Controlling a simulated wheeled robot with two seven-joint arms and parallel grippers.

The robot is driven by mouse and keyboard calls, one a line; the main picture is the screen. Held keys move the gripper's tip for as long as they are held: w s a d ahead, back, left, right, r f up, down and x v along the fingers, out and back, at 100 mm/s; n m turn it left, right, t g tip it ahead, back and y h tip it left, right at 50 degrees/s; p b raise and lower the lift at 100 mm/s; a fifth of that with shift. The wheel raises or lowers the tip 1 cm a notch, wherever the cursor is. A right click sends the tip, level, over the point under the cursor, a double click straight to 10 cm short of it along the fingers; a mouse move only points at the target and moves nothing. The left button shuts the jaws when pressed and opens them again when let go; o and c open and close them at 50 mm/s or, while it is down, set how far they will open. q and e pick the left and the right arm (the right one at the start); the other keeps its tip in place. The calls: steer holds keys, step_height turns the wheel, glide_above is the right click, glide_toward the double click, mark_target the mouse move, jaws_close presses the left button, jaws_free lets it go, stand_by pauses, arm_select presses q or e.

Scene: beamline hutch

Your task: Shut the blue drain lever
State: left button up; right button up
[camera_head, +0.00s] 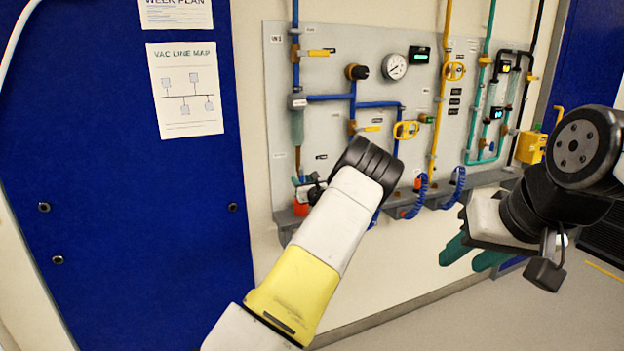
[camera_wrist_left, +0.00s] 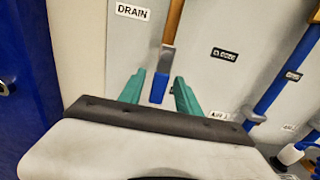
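In the left wrist view the blue drain lever (camera_wrist_left: 159,88) hangs down below a grey fitting on a brown pipe (camera_wrist_left: 173,22), beside the DRAIN label (camera_wrist_left: 132,11). My left gripper (camera_wrist_left: 160,76) is open, with one green finger on each side of the lever's blue end; gaps show on both sides and I cannot tell the depth between them. My right gripper (camera_head: 473,255) is open and empty, low at the right, away from the panel.
The grey panel (camera_head: 335,80) carries blue, yellow and green pipes, a round gauge (camera_head: 395,66) and yellow levers. A grey ledge (camera_head: 435,196) with coiled blue hoses juts out below. A red-orange object (camera_head: 302,207) stands left of my left arm. A blue door (camera_head: 120,250) fills the left.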

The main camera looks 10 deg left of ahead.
mark_target(301, 179)
arm_select(q)
steer(key=shift+x, duration=1.6)
jaws_close()
